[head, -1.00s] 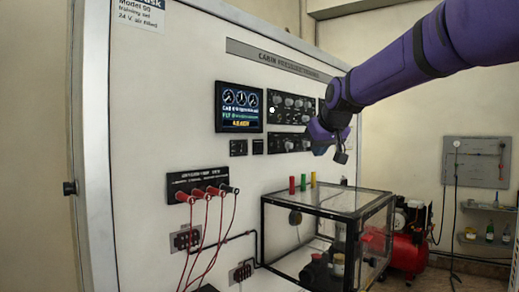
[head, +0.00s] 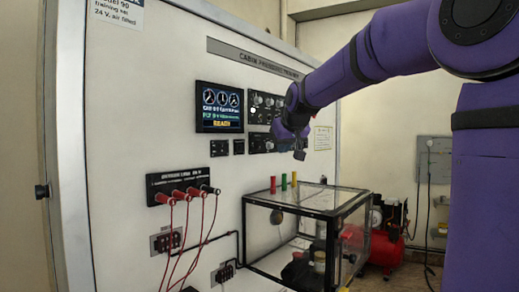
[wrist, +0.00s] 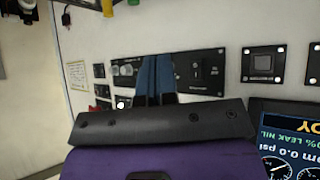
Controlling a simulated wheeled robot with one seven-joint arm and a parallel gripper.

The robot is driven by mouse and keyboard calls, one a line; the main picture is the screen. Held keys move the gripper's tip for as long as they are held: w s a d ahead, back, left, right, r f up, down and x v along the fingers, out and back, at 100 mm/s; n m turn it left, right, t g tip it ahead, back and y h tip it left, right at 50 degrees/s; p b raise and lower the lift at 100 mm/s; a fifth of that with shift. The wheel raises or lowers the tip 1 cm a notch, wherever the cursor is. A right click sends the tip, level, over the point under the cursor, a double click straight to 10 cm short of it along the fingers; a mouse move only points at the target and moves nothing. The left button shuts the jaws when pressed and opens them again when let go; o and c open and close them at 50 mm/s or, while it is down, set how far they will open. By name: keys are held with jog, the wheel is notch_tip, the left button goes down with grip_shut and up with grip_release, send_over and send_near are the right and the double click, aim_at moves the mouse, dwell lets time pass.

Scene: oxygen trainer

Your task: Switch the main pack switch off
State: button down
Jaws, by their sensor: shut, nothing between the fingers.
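The white trainer panel (head: 160,105) fills the left and middle of the head view. A small black control panel (head: 258,143) sits right of the display, partly hidden by my gripper (head: 281,131). In the wrist view the black control panel (wrist: 222,82) lies just past my gripper (wrist: 155,60), whose blue fingers are together and empty. A small dark switch (wrist: 197,72) shows on it beside the fingers. Its lettering is too small to read, so I cannot tell which control is the main pack switch. Whether the fingertips touch the panel is unclear.
The lit display (head: 220,106) is left of my gripper, with two small square modules (head: 219,148) below it. A glass-sided case (head: 335,205) stands below my gripper, with coloured cylinders (head: 283,182) behind its top. Red cables (head: 206,222) hang at the lower left.

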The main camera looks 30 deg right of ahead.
jog(key=shift+w+a+f, duration=0.1)
jog(key=shift+w+a, duration=0.2)
jog(key=shift+w, duration=0.55)
jog(key=shift+w+a+f, duration=0.15)
jog(key=shift+w+a, duration=0.15)
jog(key=shift+w, duration=0.5)
jog(key=shift+w+a+f, duration=0.1)
jog(key=shift+w+a, duration=0.2)
jog(key=shift+w, duration=0.55)
jog(key=shift+w+a, duration=0.15)
jog(key=shift+w, duration=0.25)
jog(key=shift+w+a, duration=0.1)
jog(key=shift+w, duration=0.15)
dwell(0.7)
jog(key=shift+s, duration=0.1)
jog(key=shift+s+d, duration=0.25)
jog(key=shift+s, duration=0.35)
jog(key=shift+s, duration=0.1)
jog(key=s, duration=0.1)
jog(key=s+d, duration=0.1)
jog(key=s, duration=0.2)
jog(key=shift+s+d+r, duration=0.2)
jog(key=shift+d+r, duration=0.15)
